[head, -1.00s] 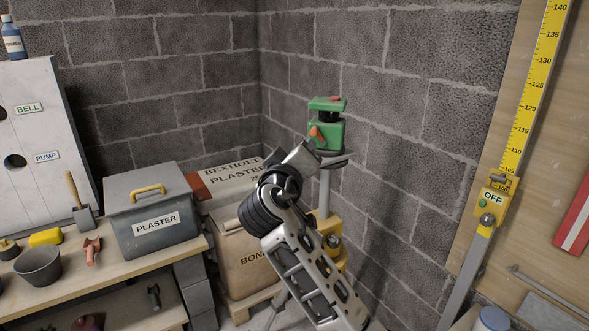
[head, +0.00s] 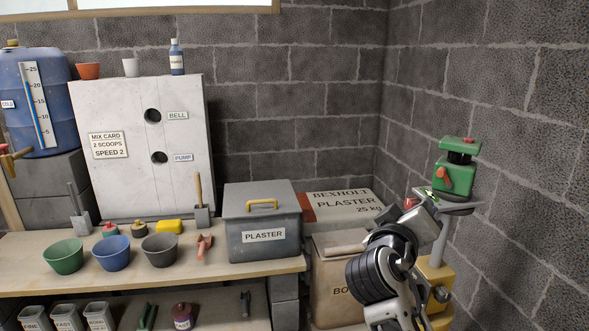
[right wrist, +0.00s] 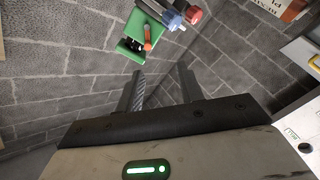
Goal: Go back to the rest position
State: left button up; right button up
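My right arm comes up at the lower right of the head view, and its gripper (head: 428,207) is near the green laser-like device (head: 456,178) on its stand; the fingers are hard to make out there. In the right wrist view the two fingers of my right gripper (right wrist: 161,87) stand apart with nothing visible between them. The green device (right wrist: 146,33) shows beyond the fingertips, apart from them in that picture. My left gripper is in neither view.
A workbench (head: 215,268) holds a grey plaster box (head: 262,222), several bowls and tools, and a white panel (head: 145,180). Plaster sacks (head: 345,208) stand right of the bench, behind my right arm. Block walls (head: 460,70) meet in the corner.

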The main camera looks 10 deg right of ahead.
jog(key=s+a+f+n+y, duration=0.1)
jog(key=s+a+f+y, duration=0.15)
jog(key=f, duration=0.45)
jog(key=s+a+f+n+y, duration=0.2)
jog(key=f+y, duration=0.1)
jog(key=f, duration=0.5)
jog(key=s+a+f+n+y, duration=0.1)
jog(key=s+a+f+y, duration=0.15)
jog(key=f, duration=0.45)
jog(key=s+a+f+m+g+y, duration=0.1)
jog(key=s+a+f+y, duration=0.1)
jog(key=s+f, duration=0.4)
jog(key=s+a+f+m+g+y, duration=0.1)
jog(key=s+f+y, duration=0.3)
jog(key=s, duration=0.7)
jog(key=shift+a+f+m+g, duration=0.3)
jog(key=shift+a+f+g, duration=0.35)
jog(key=shift+f, duration=0.25)
